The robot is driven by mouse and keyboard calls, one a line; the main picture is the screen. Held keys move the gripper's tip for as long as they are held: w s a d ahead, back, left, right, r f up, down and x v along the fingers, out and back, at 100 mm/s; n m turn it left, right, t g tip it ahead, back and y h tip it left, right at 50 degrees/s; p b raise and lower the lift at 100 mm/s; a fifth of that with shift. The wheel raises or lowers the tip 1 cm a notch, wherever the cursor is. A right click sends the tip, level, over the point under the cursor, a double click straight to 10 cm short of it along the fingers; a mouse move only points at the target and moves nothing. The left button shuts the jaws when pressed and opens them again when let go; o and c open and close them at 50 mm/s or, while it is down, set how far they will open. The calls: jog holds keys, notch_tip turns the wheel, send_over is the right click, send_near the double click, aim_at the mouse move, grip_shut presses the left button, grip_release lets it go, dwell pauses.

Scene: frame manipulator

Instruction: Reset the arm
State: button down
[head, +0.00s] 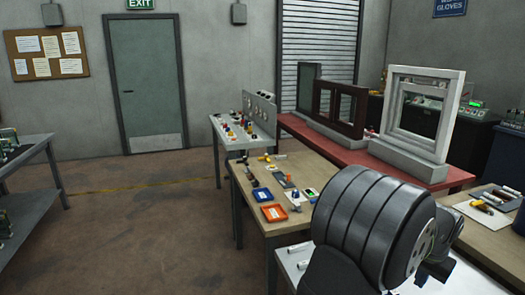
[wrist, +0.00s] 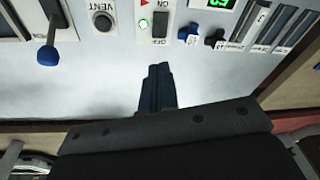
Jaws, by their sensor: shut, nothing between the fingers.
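My gripper (wrist: 158,70) shows in the wrist view as two dark blue-grey fingers pressed together, with nothing between them. The fingertips point toward a control panel at the top of the picture, below its ON/OFF switch (wrist: 160,27). A gap of pale surface shows in the picture between the tips and the switch; I cannot tell the true distance. In the head view my grey arm fills the lower right, and the gripper's fingers cannot be made out there.
The panel has a lever with a blue knob (wrist: 48,55), a VENT button (wrist: 103,22), a lit green light and small knobs. In the head view, a wooden table (head: 243,190) with small parts and trays, a red bench (head: 318,143) with window frames, and open floor at left show.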

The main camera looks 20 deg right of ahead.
notch_tip(320, 180, up, 8)
jog(key=s+a+m, duration=0.2)
jog(key=shift+s+r, duration=0.15)
jog(key=shift+s, duration=0.2)
jog(key=c, duration=2.2)
grip_release()
